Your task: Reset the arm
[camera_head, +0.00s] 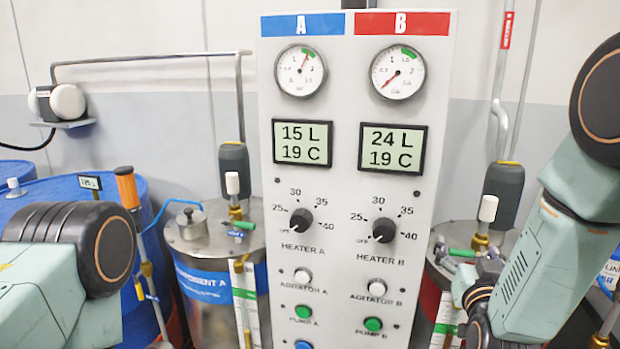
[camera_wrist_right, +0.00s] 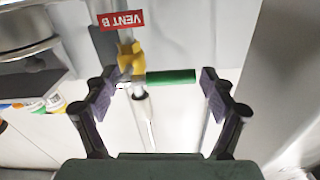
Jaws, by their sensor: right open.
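My right arm (camera_head: 560,225) comes in from the right in the head view, and its right gripper (camera_head: 470,275) is low beside the control panel, partly hidden by the arm. In the right wrist view the right gripper (camera_wrist_right: 158,80) is open. A green valve handle (camera_wrist_right: 171,76) on a yellow fitting (camera_wrist_right: 131,58) shows between its fingers, with visible space at the right finger. A red tag reading VENT B (camera_wrist_right: 123,20) is above it. My left arm (camera_head: 75,260) is at the lower left in the head view; its gripper is out of frame.
A control panel (camera_head: 345,215) with gauges, displays, knobs and buttons stands in the middle. The component A drum (camera_head: 215,275) is to its left, and blue barrels (camera_head: 155,230) are further left. Pipes and a grey canister (camera_head: 503,185) stand close to my right arm.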

